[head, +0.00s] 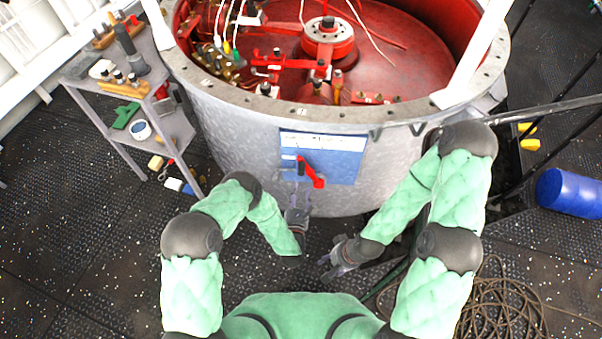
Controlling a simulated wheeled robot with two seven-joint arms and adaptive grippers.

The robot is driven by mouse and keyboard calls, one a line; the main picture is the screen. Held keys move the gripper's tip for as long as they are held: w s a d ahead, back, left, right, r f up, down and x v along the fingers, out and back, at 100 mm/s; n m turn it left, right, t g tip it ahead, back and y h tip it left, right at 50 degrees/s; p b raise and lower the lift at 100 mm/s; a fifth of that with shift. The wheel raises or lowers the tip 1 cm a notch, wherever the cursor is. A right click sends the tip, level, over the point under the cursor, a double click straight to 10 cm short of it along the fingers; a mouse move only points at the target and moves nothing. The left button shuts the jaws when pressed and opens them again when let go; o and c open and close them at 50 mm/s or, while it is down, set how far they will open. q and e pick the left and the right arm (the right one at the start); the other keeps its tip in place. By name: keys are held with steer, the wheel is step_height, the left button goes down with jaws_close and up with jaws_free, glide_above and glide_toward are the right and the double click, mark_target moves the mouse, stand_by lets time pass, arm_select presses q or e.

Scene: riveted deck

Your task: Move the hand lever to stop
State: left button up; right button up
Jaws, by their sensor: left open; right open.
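The hand lever (312,172) is red with a dark knob at its upper left end. It is mounted on a blue panel (343,167) with a white label strip (322,142) on the front of the grey drum; the lettering is too small to read. The lever slants from upper left to lower right. My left gripper (299,194) is just below the lever's knob end, close to the panel; I cannot tell whether it touches the lever. It is open. My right gripper (328,268) is open and empty, lower down and to the right, away from the panel.
The large grey drum (235,122) with red machinery inside fills the upper middle. A grey shelf cart (88,84) with tools stands at left. A blue barrel (572,193) lies at right, and coiled rope (497,308) lies at lower right. The dark deck (90,240) is clear at lower left.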

mark_target(301, 172)
arm_select(q)
steer(key=w, duration=0.3)
steer(key=w+b, duration=0.1)
steer(key=w, duration=0.2)
steer(key=w+b, duration=0.1)
steer(key=w, duration=0.1)
steer(key=shift+w+d, duration=0.4)
jaws_close()
